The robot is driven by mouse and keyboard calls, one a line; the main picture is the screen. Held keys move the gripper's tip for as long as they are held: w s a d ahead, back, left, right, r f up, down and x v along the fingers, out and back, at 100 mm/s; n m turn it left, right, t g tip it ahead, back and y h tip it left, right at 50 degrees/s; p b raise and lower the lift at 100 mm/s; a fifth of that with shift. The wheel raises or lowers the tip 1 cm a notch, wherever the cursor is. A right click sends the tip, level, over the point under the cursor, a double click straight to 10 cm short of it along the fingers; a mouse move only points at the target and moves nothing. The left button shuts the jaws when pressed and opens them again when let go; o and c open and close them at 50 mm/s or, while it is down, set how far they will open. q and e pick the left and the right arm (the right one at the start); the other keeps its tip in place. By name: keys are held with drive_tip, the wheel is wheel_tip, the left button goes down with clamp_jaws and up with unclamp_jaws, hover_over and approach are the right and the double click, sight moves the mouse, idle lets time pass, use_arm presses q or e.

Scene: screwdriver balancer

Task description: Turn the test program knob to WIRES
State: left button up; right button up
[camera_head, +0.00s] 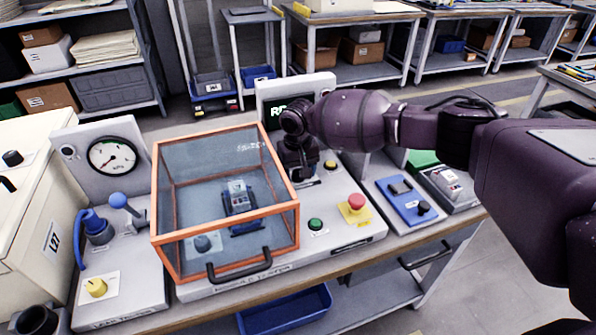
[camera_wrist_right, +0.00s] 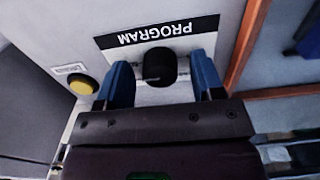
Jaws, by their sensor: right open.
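The black program knob (camera_wrist_right: 159,65) shows in the right wrist view, below the upside-down PROGRAM label (camera_wrist_right: 157,35). My right gripper (camera_wrist_right: 166,82) is open, with one blue finger on each side of the knob and gaps between fingers and knob. Whether the fingertips reach down beside it or stay above it is hard to tell. In the head view my right gripper (camera_head: 304,176) points down at the tester panel (camera_head: 350,203), beside the orange-framed box, and hides the knob. The knob's pointer and the WIRES marking cannot be read. My left gripper is not in view.
The clear box with orange frame (camera_head: 226,202) stands just left of the gripper. A yellow button (camera_wrist_right: 82,85) is near the knob. A green button (camera_head: 315,223) and red stop button (camera_head: 355,202) sit toward the front. A display (camera_head: 277,112) is partly hidden by my arm.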

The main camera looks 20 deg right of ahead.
drive_tip(key=c, duration=0.9)
